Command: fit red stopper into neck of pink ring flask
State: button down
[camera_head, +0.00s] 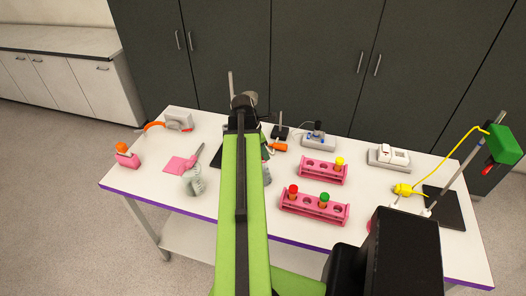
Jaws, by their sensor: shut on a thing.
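My arm reaches forward over the table, ending in a dark wrist part near the back edge. The jaws of my gripper and anything in them are hidden behind the arm. I cannot pick out a loose red stopper. A red top (293,188) shows on a tube at the left of the front pink rack (314,207). A pale glassy vessel (267,173) shows just right of my arm, partly covered by it. It may be a flask, but no pink ring can be made out. A grey ribbed object (193,183) stands left of the arm.
The front rack also holds a green-topped tube (324,199). A second pink rack (320,172) holds a yellow-topped tube (339,163). A stand with a green box (505,146) rises at the right. Pink notes (178,164) lie left on the white table (235,206).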

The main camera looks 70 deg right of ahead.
jog(key=shift+f+b, duration=0.4)
jog(key=shift+f, duration=0.05)
jog(key=shift+r, duration=0.1)
jog(key=c, duration=0.9)
grip_release()
jog(key=shift+o, duration=0.2)
jog(key=p+v, duration=1.6)
jog(key=v, duration=0.1)
jog(key=shift+r+p, duration=0.15)
jog(key=shift+p, duration=0.25)
jog(key=shift+w+a, duration=0.1)
